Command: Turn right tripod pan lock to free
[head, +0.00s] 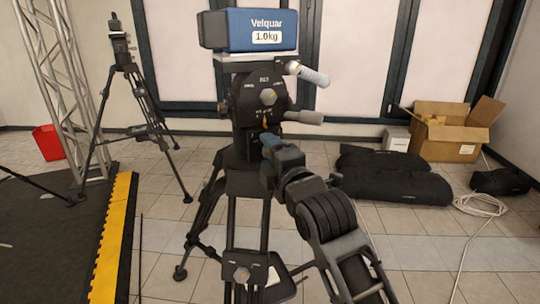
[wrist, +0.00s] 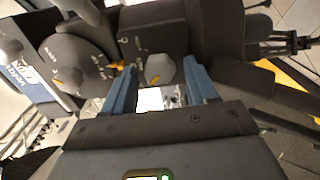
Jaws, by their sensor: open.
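The right tripod (head: 246,180) stands in the middle of the head view, with a black pan head (head: 245,92) on top. In the wrist view a small grey hexagonal knob with an orange mark (wrist: 158,70) sits low on the head; it looks like the pan lock. The lettering around it is too small to read. My gripper (head: 270,142) is at the lower part of the head, fingers towards it. In the wrist view the blue fingers (wrist: 157,78) are open, one on each side of the knob. I cannot tell whether they touch it.
A larger round knob (wrist: 70,52) is beside the left finger. A blue box marked Velquar 1.0kg (head: 263,30) rides on the head, with grey handles (head: 308,74) to the right. Another tripod (head: 126,75), black bags (head: 388,175) and a cardboard box (head: 452,140) stand behind.

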